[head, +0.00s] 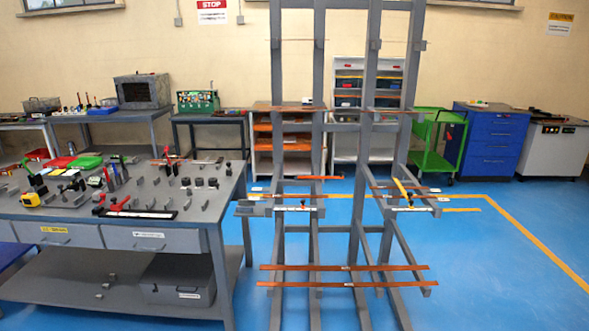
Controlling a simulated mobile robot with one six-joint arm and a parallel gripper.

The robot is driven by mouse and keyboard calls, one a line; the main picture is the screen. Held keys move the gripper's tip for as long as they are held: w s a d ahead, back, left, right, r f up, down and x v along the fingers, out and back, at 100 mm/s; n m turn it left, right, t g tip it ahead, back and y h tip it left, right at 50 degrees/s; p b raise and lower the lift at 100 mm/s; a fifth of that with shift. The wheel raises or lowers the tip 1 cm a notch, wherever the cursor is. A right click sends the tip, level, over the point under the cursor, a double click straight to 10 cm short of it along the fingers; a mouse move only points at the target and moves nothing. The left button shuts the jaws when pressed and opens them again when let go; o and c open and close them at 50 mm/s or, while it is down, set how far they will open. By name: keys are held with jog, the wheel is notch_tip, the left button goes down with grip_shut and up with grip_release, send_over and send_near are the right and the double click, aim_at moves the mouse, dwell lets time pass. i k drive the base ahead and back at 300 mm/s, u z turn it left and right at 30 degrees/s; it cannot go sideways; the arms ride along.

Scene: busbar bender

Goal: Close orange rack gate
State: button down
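A tall grey rack (369,120) stands in the middle of the head view, with side arms holding copper-orange bars. A short yellow-orange piece (403,191) stands tilted on the rack's right middle arm, near its front end; it may be the gate, but it is too small to tell whether it is open or shut. Small dark fittings sit on both middle arms near white labelled strips. Two long copper bars (345,268) lie across the lowest arms. My gripper is not in view.
A grey workbench (150,240) covered with tools stands left of the rack. Behind the rack are a shelf unit with orange shelves (290,145), a green cart (435,160) and a blue drawer cabinet (490,145). Blue floor is clear at the right.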

aim_at(296, 177)
jog(key=u, duration=0.55)
jog(key=k, duration=0.75)
jog(key=z, duration=0.2)
jog(key=i, duration=1.85)
jog(key=u, duration=0.25)
